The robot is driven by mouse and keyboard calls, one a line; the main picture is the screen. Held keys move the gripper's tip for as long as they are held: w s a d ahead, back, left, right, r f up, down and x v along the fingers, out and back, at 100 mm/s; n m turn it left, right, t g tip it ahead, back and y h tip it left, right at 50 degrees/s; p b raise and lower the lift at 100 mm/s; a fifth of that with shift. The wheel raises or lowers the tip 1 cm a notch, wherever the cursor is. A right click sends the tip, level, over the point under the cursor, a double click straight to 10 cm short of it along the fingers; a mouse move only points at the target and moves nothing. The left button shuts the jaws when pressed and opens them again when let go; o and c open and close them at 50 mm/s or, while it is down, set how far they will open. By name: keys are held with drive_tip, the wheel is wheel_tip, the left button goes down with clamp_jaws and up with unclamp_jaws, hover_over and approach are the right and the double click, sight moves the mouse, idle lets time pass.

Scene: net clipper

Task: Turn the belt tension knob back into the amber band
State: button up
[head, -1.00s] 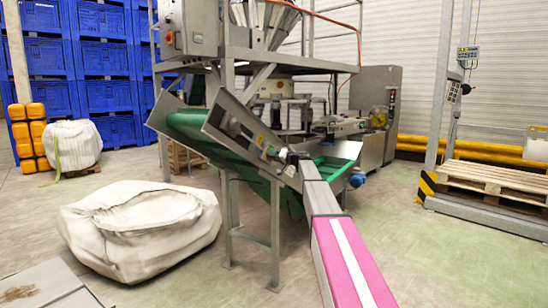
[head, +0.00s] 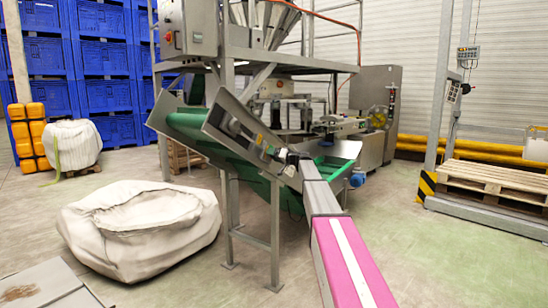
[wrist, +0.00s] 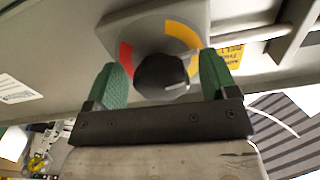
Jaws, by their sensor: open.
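The belt tension knob (wrist: 160,75) is dark and round, on a grey dial plate (wrist: 142,22) in the wrist view. A red arc (wrist: 126,58) lies to the knob's left and the amber band (wrist: 183,34) to its upper right. A pale mark shows at the knob's lower right edge; its exact pointing is hard to tell. My gripper (wrist: 162,70) is open, with one green finger on each side of the knob. I cannot tell whether the fingers touch it. In the head view my gripper (head: 291,156) is at the side of the inclined green conveyor (head: 205,128); the knob is not discernible there.
A yellow label (wrist: 229,56) is on the panel right of the dial. A white bulk bag (head: 140,235) stands on the floor left of the conveyor legs. A wooden pallet (head: 490,180) lies at the right. The floor in front of it is clear.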

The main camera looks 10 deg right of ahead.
drive_tip(key=shift+s+d, duration=0.1)
drive_tip(key=v, duration=1)
drive_tip(key=shift+s+d, duration=0.2)
